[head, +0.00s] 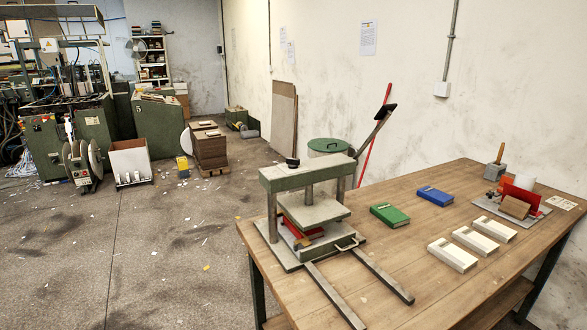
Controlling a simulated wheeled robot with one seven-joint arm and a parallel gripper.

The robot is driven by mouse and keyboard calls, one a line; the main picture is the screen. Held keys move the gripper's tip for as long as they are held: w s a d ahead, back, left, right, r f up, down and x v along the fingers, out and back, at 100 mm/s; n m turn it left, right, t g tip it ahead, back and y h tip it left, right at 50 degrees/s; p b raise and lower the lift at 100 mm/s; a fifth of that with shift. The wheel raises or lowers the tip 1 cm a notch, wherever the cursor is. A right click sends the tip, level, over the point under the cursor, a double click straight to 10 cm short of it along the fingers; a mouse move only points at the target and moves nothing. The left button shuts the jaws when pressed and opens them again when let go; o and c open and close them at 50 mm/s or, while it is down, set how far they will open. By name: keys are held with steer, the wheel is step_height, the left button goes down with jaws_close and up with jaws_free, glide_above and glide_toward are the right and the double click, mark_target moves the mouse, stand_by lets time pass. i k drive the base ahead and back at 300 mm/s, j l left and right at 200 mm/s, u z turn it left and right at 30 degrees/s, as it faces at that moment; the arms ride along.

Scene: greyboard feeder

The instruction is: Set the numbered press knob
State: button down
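A green and grey bench press (308,181) stands on the near left part of the wooden table. A small black knob (292,162) sits on top of its crossbar. No numbers can be read on it at this size. The press plate (314,211) is raised above a red item (299,231) on the bed. A green machine (46,143) at the far left carries a panel with small controls, too small to read. My gripper is not in view.
The wooden table (440,270) holds a green book (390,215), a blue book (434,196) and three cream blocks (485,228). Two rails (334,295) stick out from the press toward the front. Brown board stacks (208,147) stand on the floor. The floor left of the table is mostly open.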

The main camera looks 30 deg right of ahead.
mark_target(292, 163)
steer(key=z, duration=1.2)
steer(key=i+l+z, duration=0.55)
steer(key=i+z, duration=0.2)
steer(key=i, duration=0.35)
steer(key=i+u, duration=0.1)
steer(key=u, duration=0.25)
steer(key=i+u, duration=0.15)
steer(key=u, duration=0.2)
